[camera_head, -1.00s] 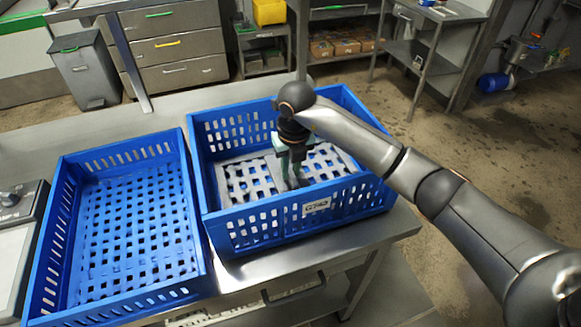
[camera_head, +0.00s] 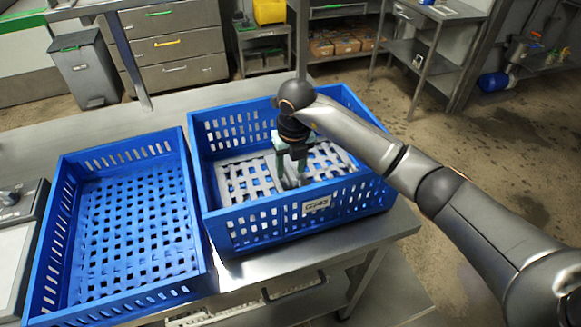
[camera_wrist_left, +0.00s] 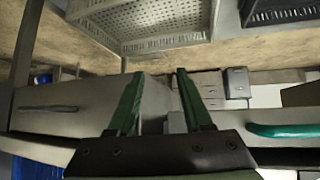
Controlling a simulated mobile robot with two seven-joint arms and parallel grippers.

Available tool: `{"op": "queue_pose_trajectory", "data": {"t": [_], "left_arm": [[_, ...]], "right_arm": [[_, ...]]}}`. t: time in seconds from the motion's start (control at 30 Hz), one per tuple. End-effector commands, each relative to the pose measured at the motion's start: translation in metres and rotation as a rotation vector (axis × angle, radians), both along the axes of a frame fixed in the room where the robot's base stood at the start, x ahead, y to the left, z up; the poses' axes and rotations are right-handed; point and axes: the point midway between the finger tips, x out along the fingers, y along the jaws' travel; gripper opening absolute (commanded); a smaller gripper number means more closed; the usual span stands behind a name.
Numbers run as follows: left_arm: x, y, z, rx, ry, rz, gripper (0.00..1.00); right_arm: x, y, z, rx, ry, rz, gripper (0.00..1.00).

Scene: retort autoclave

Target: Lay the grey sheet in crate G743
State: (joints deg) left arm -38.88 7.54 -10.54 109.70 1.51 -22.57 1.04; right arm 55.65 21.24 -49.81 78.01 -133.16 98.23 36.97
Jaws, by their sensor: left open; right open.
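Crate G743 (camera_head: 372,192) is the blue crate on the right in the head view, with its label on the near wall. The grey sheet (camera_head: 250,162), pierced with square holes, lies inside it over the floor. My right gripper (camera_head: 291,175) reaches down into the crate above the middle of the sheet. Its green fingers are apart, and I cannot tell whether the tips touch the sheet. My left gripper (camera_wrist_left: 158,98) is open and empty in the left wrist view; it is outside the head view.
A second blue crate (camera_head: 203,265) stands close on the left, empty. Both crates are on a steel table (camera_head: 400,222). A device (camera_head: 14,205) sits at the table's left edge. Table surface behind the left crate is clear. Shelving and drawers (camera_head: 172,45) stand across the floor.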

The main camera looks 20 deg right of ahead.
Motion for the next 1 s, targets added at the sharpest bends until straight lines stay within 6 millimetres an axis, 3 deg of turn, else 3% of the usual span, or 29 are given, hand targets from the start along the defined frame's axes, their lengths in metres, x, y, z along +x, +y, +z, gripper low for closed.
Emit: {"op": "queue_pose_trajectory", "data": {"t": [0.5,0.7,1.0], "left_arm": [[0.0,0.0,-0.006,0.0,0.0,0.0,0.5],[0.0,0.0,-0.007,0.0,0.0,0.0,0.5],[0.0,0.0,-0.007,0.0,0.0,0.0,0.5]], "right_arm": [[-0.014,-0.001,0.099,0.0,-0.005,0.0,0.5],[-0.017,-0.001,0.114,-0.001,-0.002,-0.001,0.5],[-0.017,-0.001,0.115,0.0,-0.001,-0.001,0.5]]}}
